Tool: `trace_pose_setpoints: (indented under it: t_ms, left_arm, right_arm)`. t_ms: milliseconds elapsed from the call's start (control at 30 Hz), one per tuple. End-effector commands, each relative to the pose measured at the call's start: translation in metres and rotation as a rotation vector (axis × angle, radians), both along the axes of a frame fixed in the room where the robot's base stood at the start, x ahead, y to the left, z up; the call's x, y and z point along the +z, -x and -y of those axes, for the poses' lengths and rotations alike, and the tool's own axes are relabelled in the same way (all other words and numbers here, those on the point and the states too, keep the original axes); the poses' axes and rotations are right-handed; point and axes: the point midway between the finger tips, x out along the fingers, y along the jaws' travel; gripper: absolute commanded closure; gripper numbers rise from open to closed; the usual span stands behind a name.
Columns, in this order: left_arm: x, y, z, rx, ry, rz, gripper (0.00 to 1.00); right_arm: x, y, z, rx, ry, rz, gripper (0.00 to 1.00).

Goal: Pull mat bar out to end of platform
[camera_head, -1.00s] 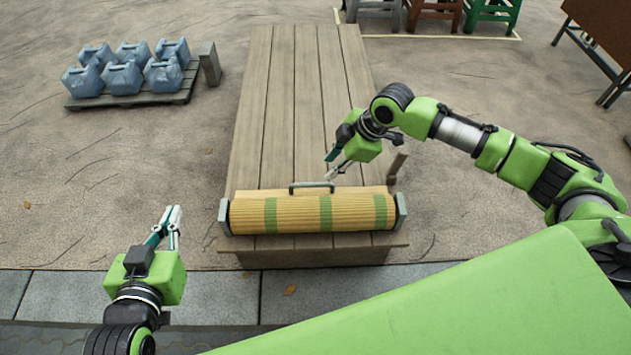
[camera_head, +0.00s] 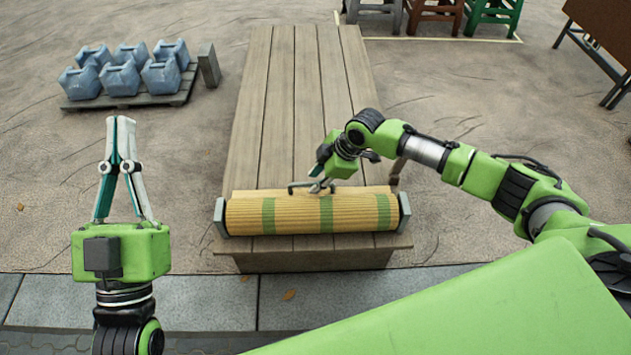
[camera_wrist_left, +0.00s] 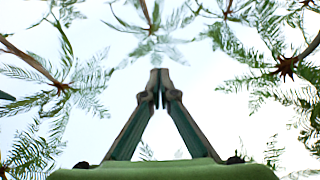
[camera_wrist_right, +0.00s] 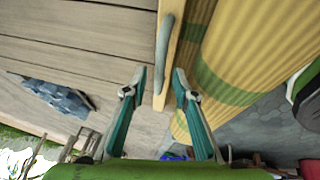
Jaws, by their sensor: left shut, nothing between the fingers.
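The rolled yellow mat (camera_head: 290,216) with green bands lies across the near end of the wooden platform (camera_head: 265,110), between two grey end brackets. Its pale bar with a dark handle (camera_head: 291,186) lies along the roll's far side. My right gripper (camera_head: 322,186) is at the handle, its fingertips partly hidden in the head view. In the right wrist view, my right gripper (camera_wrist_right: 159,72) is open, with its fingers on either side of the bar (camera_wrist_right: 164,80) and handle (camera_wrist_right: 163,45); contact cannot be told. My left gripper (camera_head: 122,120) is shut and empty, raised left of the platform.
Several blue jugs (camera_head: 120,76) stand on a pallet at the back left. A wooden post (camera_head: 398,166) rises by the platform's right edge. Coloured stools (camera_head: 430,10) stand at the back. The platform's planks beyond the roll are bare.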

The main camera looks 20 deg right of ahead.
Motion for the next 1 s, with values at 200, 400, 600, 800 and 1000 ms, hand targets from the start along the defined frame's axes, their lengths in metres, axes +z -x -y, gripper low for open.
trace_pose_setpoints:
  t_ms: [200, 400, 600, 800, 1000]
  left_arm:
    - [0.012, 0.009, -0.001, -0.004, 0.019, 0.066, 1.00]
    - [0.013, 0.009, -0.001, -0.004, 0.021, 0.072, 1.00]
    - [0.013, 0.009, -0.001, -0.004, 0.020, 0.071, 1.00]
    - [0.013, 0.009, -0.001, -0.004, 0.020, 0.070, 1.00]
    - [0.002, 0.000, 0.000, -0.001, 0.001, 0.002, 1.00]
  right_arm:
    - [-0.006, -0.002, -0.002, 0.001, 0.000, 0.000, 0.74]
    - [-0.006, -0.002, -0.003, 0.000, 0.000, 0.000, 0.74]
    - [-0.006, -0.002, -0.003, 0.000, 0.000, 0.000, 1.00]
    - [-0.006, -0.002, -0.003, 0.000, 0.000, 0.000, 1.00]
    - [-0.005, -0.002, -0.002, 0.000, 0.000, 0.000, 1.00]
